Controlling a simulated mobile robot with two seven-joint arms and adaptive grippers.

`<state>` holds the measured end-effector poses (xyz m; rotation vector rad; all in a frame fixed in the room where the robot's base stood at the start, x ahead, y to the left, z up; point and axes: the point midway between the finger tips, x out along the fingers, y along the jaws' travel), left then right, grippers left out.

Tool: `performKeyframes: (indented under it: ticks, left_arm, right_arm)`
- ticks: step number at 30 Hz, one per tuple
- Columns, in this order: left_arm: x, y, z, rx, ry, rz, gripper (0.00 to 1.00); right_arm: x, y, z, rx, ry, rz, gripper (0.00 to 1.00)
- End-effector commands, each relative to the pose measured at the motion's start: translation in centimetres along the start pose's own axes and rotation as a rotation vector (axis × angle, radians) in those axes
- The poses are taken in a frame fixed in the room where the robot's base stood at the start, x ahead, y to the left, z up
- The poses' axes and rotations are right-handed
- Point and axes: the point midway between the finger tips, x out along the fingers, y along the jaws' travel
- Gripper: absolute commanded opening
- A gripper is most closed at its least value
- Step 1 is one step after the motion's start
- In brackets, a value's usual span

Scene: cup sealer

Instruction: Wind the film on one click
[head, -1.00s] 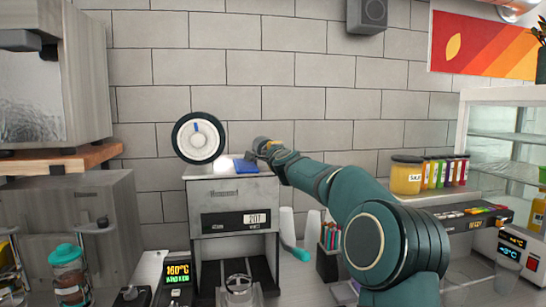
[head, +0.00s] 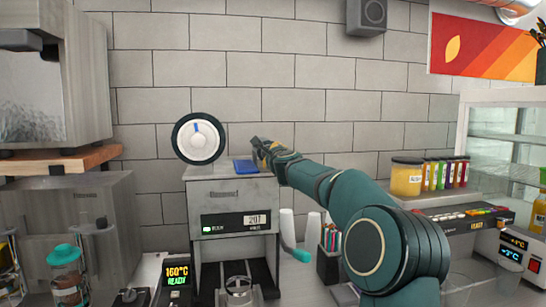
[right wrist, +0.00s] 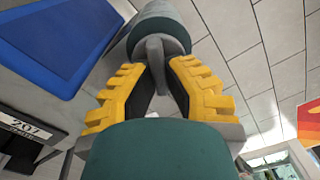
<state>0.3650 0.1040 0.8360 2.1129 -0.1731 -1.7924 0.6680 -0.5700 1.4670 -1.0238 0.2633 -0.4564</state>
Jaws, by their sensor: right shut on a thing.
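The grey cup sealer (head: 234,196) stands on the counter with a front display reading about 207. A white film reel (head: 198,138) with a black rim and a blue mark stands above its top left. A blue block (head: 246,167) lies on its top; it also fills the upper left of the right wrist view (right wrist: 70,35). My right gripper (head: 267,152) is beside the sealer's top right. In the right wrist view its yellow fingers (right wrist: 161,80) are shut around a narrow grey piece (right wrist: 155,60), with a rounded teal part beyond it. My left gripper is not in view.
A small display (head: 177,275) reading 160°C READY stands left of the sealer. Jars (head: 407,177) line a shelf at right. The wall behind is tiled.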

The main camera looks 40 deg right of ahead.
Motion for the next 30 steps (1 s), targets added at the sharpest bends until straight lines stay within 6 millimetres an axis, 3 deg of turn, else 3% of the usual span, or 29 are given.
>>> performKeyframes:
  ticks: [9, 10, 12, 23, 30]
  left_arm:
    - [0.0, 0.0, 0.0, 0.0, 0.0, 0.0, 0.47]
    - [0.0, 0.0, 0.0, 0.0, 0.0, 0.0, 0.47]
    - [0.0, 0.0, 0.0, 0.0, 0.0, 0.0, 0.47]
    - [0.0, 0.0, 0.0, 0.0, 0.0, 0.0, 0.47]
    - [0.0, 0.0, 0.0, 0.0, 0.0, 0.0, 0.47]
  right_arm:
    - [-0.1, -0.3, 0.1, 0.001, -0.001, -0.005, 0.0]
    - [-0.1, -0.3, 0.1, 0.001, -0.001, -0.005, 0.17]
    - [0.0, -0.2, 0.1, 0.001, -0.001, -0.004, 0.41]
    - [-0.1, -0.1, 0.0, 0.0, 0.0, -0.001, 0.42]
    - [-2.3, -0.2, -0.1, 0.0, 0.002, -0.002, 0.42]
